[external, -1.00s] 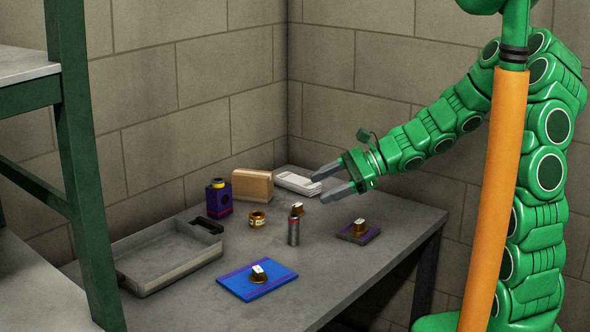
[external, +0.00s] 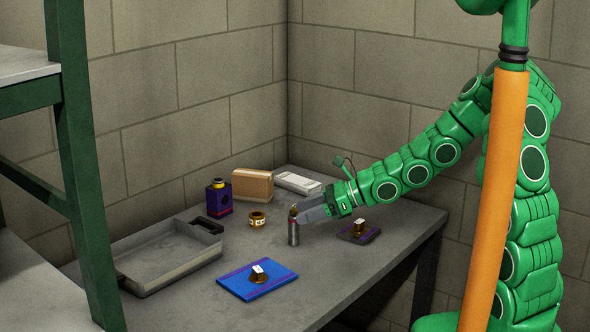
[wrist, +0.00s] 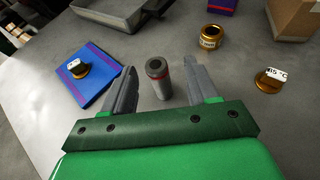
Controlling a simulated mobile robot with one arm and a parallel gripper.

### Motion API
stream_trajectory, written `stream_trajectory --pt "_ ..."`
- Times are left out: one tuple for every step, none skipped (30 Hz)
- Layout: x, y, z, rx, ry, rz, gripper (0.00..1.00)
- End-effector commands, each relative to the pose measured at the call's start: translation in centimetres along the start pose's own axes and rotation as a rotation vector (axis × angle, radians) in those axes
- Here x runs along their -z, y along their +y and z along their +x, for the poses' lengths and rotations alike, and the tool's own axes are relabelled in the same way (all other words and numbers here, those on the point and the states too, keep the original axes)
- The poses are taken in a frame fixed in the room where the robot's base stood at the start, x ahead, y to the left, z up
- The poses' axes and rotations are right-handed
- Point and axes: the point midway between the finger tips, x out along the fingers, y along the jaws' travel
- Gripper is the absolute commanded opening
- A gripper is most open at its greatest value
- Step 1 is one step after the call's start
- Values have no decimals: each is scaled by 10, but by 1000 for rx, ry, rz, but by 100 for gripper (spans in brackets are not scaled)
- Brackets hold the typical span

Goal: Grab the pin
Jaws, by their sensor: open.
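The pin, a short upright grey metal cylinder with a red band near its hollow top, stands on the table in the external view (external: 293,234). It also shows in the wrist view (wrist: 159,84), between my two fingers. My gripper (external: 308,212) is open, with its fingers at the pin's upper part in the external view. In the wrist view my gripper (wrist: 160,86) has one finger on each side of the pin, with a visible gap at each side.
A blue mat (external: 232,285) with a small brass piece is in front. A grey tray (external: 150,285) lies left. A brass ring (external: 257,219), a purple box (external: 213,202) and a tan block (external: 252,185) stand behind. A dark mat (external: 372,238) with another brass piece lies right.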

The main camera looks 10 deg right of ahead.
Motion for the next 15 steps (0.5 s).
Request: stream_trajectory --pt "0 1 3 -2 0 0 58" --pt "0 1 4 -1 0 -1 58" --pt "0 1 5 -1 0 -1 58" --pt "0 1 6 -1 0 -1 58" --pt "0 1 8 -1 0 0 58" --pt "1 2 11 -1 0 1 58" --pt "1 2 13 -2 0 1 58" --pt "1 3 16 -3 0 0 58" --pt "2 3 20 -3 1 1 58" --pt "2 4 23 -3 1 1 58" --pt "2 4 26 -3 1 -1 58" --pt "2 5 30 -4 1 0 58" --pt "3 5 33 -3 1 0 58" --pt "3 6 36 -4 1 -1 58" --pt "2 6 40 -3 1 -1 58"
